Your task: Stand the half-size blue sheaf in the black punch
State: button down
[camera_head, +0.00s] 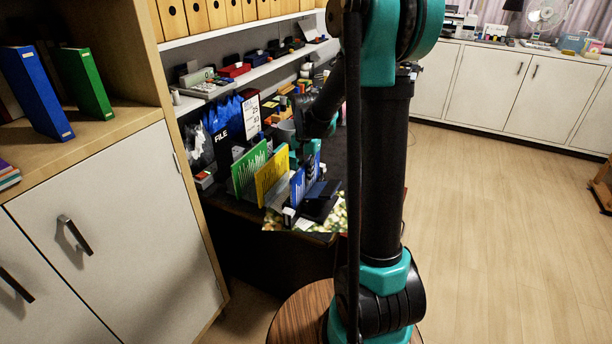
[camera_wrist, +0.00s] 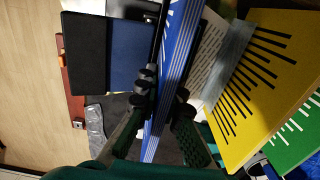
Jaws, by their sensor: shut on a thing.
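My gripper (camera_wrist: 163,105) is shut on a blue sheaf (camera_wrist: 182,50) with white stripes, seen nearly edge-on in the wrist view. In the head view the blue sheaf (camera_head: 297,187) shows right of the yellow one, and my gripper is largely hidden by my arm. A flat black item (camera_wrist: 84,52) and a dark blue one (camera_wrist: 137,52) lie left of the sheaf in the wrist view. A dark object (camera_head: 319,206) sits right of the sheaf in the head view. I cannot tell for sure which dark item is the black punch.
A yellow sheaf (camera_wrist: 262,85) and a green sheaf (camera_wrist: 300,142) stand beside my gripper. A greyish object (camera_wrist: 97,130) lies near the desk edge. A black FILE box (camera_head: 222,150) and loaded shelves (camera_head: 215,35) stand behind. The floor (camera_head: 490,220) at right is clear.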

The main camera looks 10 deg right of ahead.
jog(key=shift+f, duration=0.15)
jog(key=shift+f, duration=0.2)
jog(key=c, duration=1.6)
grip_release()
notch_tip(320, 180, up, 12)
jog(key=s+d+f+n+t, duration=0.2)
jog(key=s+f, duration=0.5)
jog(key=s, duration=0.4)
jog(key=s+d+f+n+t, duration=0.2)
jog(key=s+f+n, duration=0.3)
jog(key=s, duration=0.6)
jog(key=shift+f, duration=0.85)
